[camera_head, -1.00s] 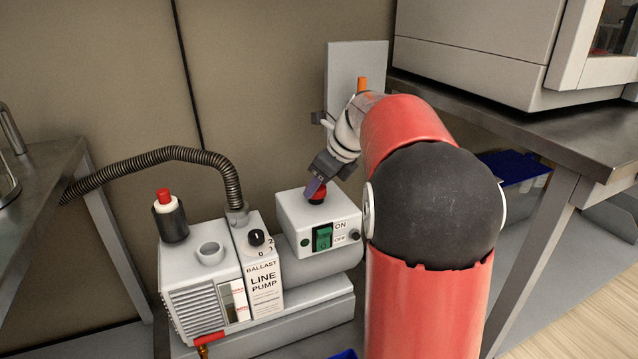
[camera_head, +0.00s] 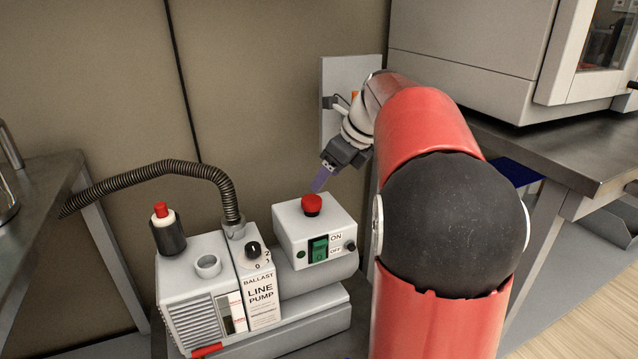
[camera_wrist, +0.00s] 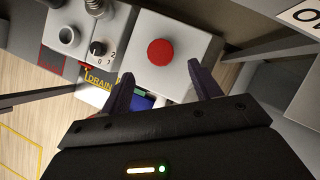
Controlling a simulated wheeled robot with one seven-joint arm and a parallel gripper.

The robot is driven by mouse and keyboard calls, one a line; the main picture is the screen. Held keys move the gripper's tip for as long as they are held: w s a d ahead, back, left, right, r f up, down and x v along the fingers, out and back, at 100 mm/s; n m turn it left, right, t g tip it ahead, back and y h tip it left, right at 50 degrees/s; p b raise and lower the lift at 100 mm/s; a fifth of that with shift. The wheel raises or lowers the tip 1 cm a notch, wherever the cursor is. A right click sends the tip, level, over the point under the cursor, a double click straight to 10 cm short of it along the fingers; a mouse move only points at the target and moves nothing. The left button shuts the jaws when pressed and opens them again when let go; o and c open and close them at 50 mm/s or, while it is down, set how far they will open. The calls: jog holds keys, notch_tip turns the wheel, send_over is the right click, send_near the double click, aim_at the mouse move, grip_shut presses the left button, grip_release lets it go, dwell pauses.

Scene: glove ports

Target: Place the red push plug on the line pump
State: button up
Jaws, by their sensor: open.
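The red push plug (camera_head: 312,203), a round mushroom-shaped cap, sits upright on top of the grey switch box of the line pump (camera_head: 263,303). In the wrist view the plug (camera_wrist: 161,52) shows as a full red disc on the pale box top. My gripper (camera_head: 319,184) is just above the plug in the head view, tilted down to the left. In the wrist view my gripper (camera_wrist: 164,86) is open, with nothing between its two dark fingers. The plug lies beyond the fingertips and looks clear of them.
A black cylinder with a red top (camera_head: 167,230) and an open grey port (camera_head: 207,266) stand on the pump's left part. A ribbed hose (camera_head: 160,168) arches left. The box front has a green switch (camera_head: 319,249). A grey wall panel (camera_head: 338,85) stands behind my gripper.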

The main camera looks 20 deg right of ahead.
jog(key=v, duration=0.4)
jog(key=s+a+f+n+h, duration=0.1)
jog(key=s+a+f+n, duration=0.2)
jog(key=s+a+n, duration=0.85)
jog(key=s+a+f+n+h, duration=0.1)
jog(key=s+f+n, duration=0.3)
jog(key=n, duration=0.5)
jog(key=s+a+f+n+h, duration=0.1)
jog(key=s+a+f+n, duration=0.1)
jog(key=s+f+n, duration=0.3)
jog(key=s+n, duration=0.3)
jog(key=shift+a+n+t+p, duration=0.3)
jog(key=shift+a+n+p, duration=0.05)
jog(key=shift+s, duration=0.1)
